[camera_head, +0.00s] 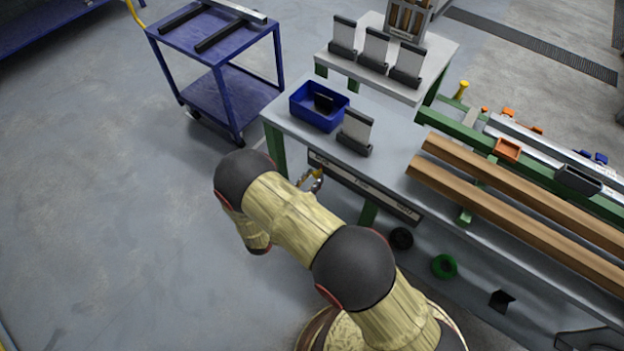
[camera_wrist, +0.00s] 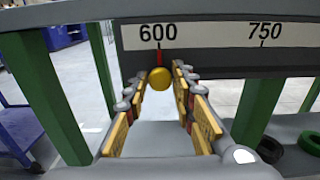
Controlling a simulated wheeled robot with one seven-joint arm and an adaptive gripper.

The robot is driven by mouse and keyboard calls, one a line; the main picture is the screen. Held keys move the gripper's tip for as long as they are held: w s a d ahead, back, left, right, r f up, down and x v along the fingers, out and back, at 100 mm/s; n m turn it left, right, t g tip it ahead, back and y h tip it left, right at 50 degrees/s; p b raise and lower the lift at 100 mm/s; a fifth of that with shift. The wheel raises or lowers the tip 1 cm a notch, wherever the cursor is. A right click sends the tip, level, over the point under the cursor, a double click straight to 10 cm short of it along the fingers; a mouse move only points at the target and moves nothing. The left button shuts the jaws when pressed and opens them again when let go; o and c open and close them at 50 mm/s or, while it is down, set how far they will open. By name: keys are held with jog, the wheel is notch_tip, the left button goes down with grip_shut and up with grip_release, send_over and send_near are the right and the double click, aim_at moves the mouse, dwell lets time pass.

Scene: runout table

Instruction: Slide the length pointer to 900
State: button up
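The length pointer is a thin red marker (camera_wrist: 160,54) with a round yellow knob (camera_wrist: 160,78) below it. In the wrist view the red marker stands at 600 on the white scale strip (camera_wrist: 205,33); 750 shows to the right, and 900 is outside this view. My gripper (camera_wrist: 161,76) has its two fingers on either side of the knob, close against it, and appears shut on it. In the head view my gripper (camera_head: 312,180) is at the left part of the scale rail (camera_head: 365,187) on the table's front edge; the pointer is hard to make out there.
The grey table (camera_head: 395,150) carries a blue bin (camera_head: 300,112) and a grey holder with a pale plate (camera_head: 355,132). Two long brown bars (camera_head: 520,210) lie to the right. A blue cart (camera_head: 215,85) stands at left. The rail's front looks clear to the right.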

grip_shut()
dwell(0.3)
